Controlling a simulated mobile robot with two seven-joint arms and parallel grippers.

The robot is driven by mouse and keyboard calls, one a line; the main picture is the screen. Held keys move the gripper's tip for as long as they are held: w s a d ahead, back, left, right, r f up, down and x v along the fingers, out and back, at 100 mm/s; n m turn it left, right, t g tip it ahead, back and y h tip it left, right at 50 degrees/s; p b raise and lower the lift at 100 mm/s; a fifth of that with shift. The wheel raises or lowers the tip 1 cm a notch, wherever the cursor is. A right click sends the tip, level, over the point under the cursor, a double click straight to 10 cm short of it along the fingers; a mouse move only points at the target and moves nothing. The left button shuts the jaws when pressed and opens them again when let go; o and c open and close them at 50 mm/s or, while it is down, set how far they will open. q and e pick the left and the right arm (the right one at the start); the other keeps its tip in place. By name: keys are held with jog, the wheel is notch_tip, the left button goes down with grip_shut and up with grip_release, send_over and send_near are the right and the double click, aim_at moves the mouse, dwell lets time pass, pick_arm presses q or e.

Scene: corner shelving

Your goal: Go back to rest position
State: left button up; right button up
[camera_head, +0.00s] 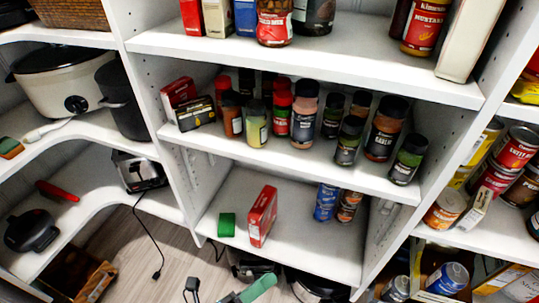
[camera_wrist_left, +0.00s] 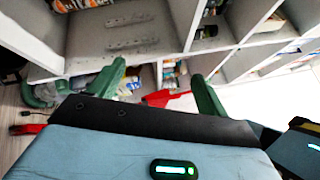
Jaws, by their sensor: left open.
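My left gripper (camera_head: 255,289) shows at the bottom edge of the head view as a green finger, low in front of the lowest middle shelf. In the left wrist view the same gripper (camera_wrist_left: 158,72) has its two green fingers spread wide apart. Nothing is held between them; shelving shows in the gap. A red piece (camera_wrist_left: 165,97) shows low between the fingers, and I cannot tell what it is. My right gripper is in neither view.
White corner shelving (camera_head: 300,147) fills the head view, with jars, cans and boxes. A red box (camera_head: 262,216) and a green box (camera_head: 226,224) stand on the lowest middle shelf. A slow cooker (camera_head: 70,82) is at left. Cords lie on the wooden floor (camera_head: 140,240).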

pick_arm(q)
jog(key=s+a+f+n+t+y+p, duration=0.1)
jog(key=s+a+n+t+y+p, duration=0.15)
jog(key=a+n+y, duration=0.45)
jog(key=s+a+f+n+t+y+p, duration=0.1)
jog(key=s+a+f+n+y+p, duration=0.2)
jog(key=n, duration=0.8)
jog(key=s+a+f+n+g+y+p, duration=0.1)
jog(key=s+a+n+g+y+p, duration=0.1)
jog(key=s+n, duration=0.4)
jog(key=s+a+f+n+g+y+p, duration=0.1)
jog(key=s+a+n+g+y+p, duration=0.1)
jog(key=s+a+n+g, duration=0.2)
jog(key=s+a+n, duration=0.2)
jog(key=s, duration=0.2)
jog(key=shift+a+f+n, duration=0.35)
jog(key=shift+f+n, duration=0.05)
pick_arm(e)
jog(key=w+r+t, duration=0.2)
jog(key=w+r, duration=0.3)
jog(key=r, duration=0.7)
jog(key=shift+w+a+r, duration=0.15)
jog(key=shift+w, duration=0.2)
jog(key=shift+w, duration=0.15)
pick_arm(q)
jog(key=shift+o, duration=0.3)
